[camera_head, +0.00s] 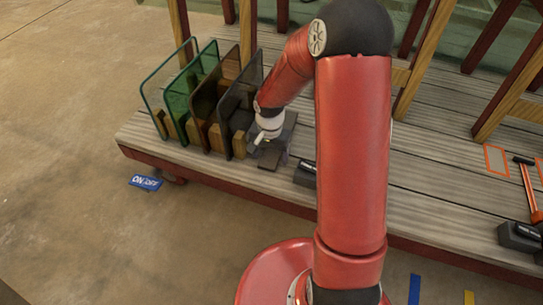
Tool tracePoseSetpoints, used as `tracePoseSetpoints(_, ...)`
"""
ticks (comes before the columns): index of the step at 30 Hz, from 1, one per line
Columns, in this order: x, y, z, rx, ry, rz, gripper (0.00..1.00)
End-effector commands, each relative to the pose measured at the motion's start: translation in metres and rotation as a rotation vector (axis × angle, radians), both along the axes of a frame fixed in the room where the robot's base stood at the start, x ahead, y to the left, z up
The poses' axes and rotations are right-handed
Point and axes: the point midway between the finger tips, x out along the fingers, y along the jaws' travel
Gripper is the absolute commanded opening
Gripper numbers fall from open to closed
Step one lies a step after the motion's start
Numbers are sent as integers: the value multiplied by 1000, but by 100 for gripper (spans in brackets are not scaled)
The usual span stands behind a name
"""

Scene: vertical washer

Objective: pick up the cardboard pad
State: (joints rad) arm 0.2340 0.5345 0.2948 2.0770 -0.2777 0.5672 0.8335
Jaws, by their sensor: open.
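A small flat dark-brown piece (268,160), which looks like the cardboard pad, lies on the grey plank deck just right of a rack of upright panels. My gripper (260,146) is low over the deck, close beside the rack and just above the flat piece. It is small in the picture, but it looks open and empty. I cannot tell whether it touches the piece. My red arm reaches down to it from the right and hides part of the deck.
Upright framed panels, green (178,102) and dark (240,102), stand close to my gripper's left with wooden blocks between them. A dark box (306,174) sits to the right. A hammer (528,187) and another black box (520,237) are far right. Wooden posts rise behind.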

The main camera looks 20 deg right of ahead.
Motion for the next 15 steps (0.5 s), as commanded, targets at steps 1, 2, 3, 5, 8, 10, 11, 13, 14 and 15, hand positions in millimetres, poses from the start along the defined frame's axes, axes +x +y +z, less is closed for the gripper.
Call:
tracePoseSetpoints(1,0,0,-2,0,0,1,75)
tracePoseSetpoints(2,0,0,-3,-1,-1,1,75)
tracePoseSetpoints(3,0,0,-3,0,-1,1,75)
tracePoseSetpoints(5,0,0,-2,0,-1,1,75)
tracePoseSetpoints(8,0,0,-2,-1,-1,0,73)
tracePoseSetpoints(10,0,0,-2,-1,-1,0,64)
tracePoseSetpoints(11,0,0,-2,-1,-1,0,60)
tracePoseSetpoints(13,0,0,-2,-1,-1,0,51)
tracePoseSetpoints(14,0,0,-2,-1,-1,0,47)
tracePoseSetpoints(15,0,0,-2,-1,-1,0,41)
